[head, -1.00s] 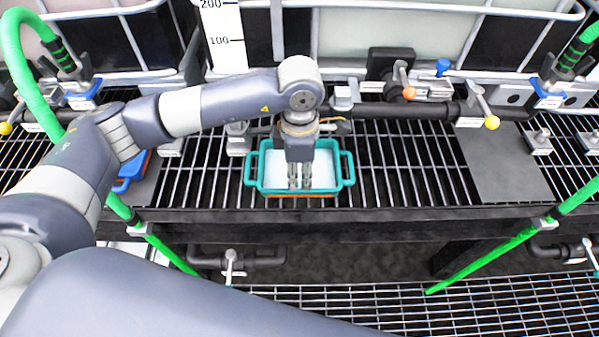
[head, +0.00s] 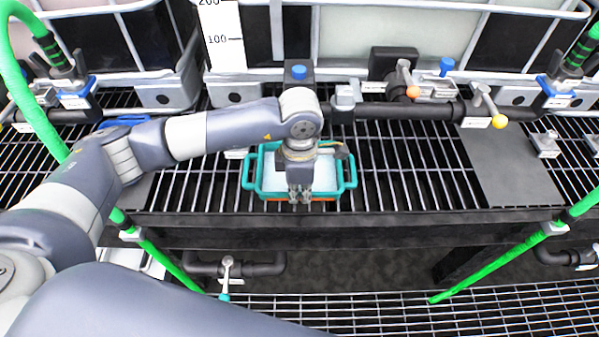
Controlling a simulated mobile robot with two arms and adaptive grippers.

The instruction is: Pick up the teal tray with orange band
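The teal tray (head: 255,184) sits on the black grating near its front edge, in the middle of the head view. It has a handle at each side and a pale inside, and a strip of its orange band (head: 328,199) shows below the front rim. My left gripper (head: 300,197) points down at the middle of the tray's front rim. Its two fingertips overlap the rim in the picture and hide part of it. A small gap shows between the fingers, but I cannot tell whether they grip the rim. My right gripper is out of view.
Pipes with valves, one with an orange knob (head: 403,64) and one with a yellow knob (head: 499,121), run behind the tray. A dark plate (head: 510,170) lies on the grating at right. Green hoses (head: 500,256) hang on both sides. Grating right of the tray is free.

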